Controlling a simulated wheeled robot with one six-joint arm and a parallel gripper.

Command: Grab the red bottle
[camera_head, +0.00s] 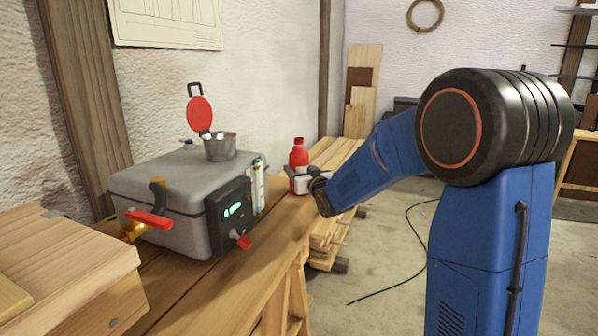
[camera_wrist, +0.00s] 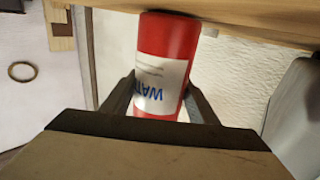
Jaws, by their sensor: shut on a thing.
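The red bottle (camera_head: 299,154) stands upright on the wooden workbench (camera_head: 262,236), just right of the grey box. In the wrist view the red bottle (camera_wrist: 168,45) shows a white label with blue letters and sits between the two dark fingers. My gripper (camera_head: 303,183) is at the bottle's lower half and hides part of it in the head view. In the wrist view my gripper (camera_wrist: 163,98) is shut on the bottle, one finger on each side. The bottle's cap is out of the wrist view.
A grey metal box (camera_head: 180,190) with a red-handled valve, a lit display and a metal cup with an open red lid stands left of the bottle. A wooden block (camera_head: 60,265) sits at the near left. A black cable lies on the floor.

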